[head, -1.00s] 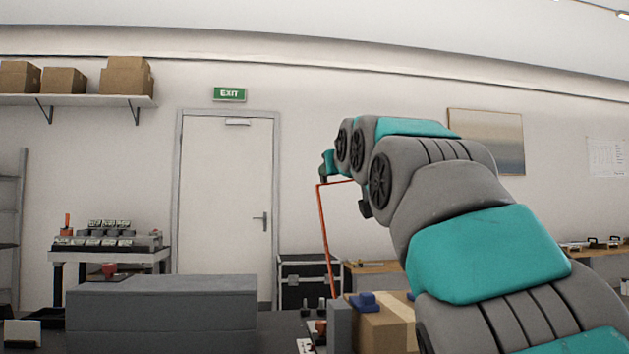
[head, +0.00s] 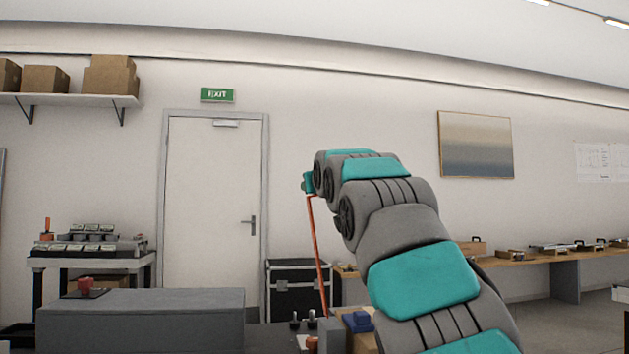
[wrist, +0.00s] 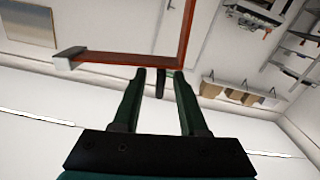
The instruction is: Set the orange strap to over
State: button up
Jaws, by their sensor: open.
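The orange strap (head: 318,260) shows in the head view as a thin bent bar, rising steeply from the clutter at bottom centre to the end of my arm. In the wrist view the orange strap (wrist: 120,57) has one run across the picture, just past my fingertips, and another going up out of frame. Its left end has a pale grey tip (wrist: 68,58). My gripper (wrist: 159,76) is open, its two dark green fingers apart. A small dark piece shows between the fingertips; I cannot tell whether anything touches. In the head view my fingers are not clear.
A grey box-like block (head: 140,325) fills the lower left. A blue item (head: 357,320) sits low at centre, beside my arm. A black case (head: 292,288) stands behind the strap. A white table (head: 90,262) and a long wooden bench (head: 535,255) lie farther back.

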jog(key=shift+w+a, duration=0.2)
jog(key=shift+w, duration=0.3)
grip_shut()
dwell(1.3)
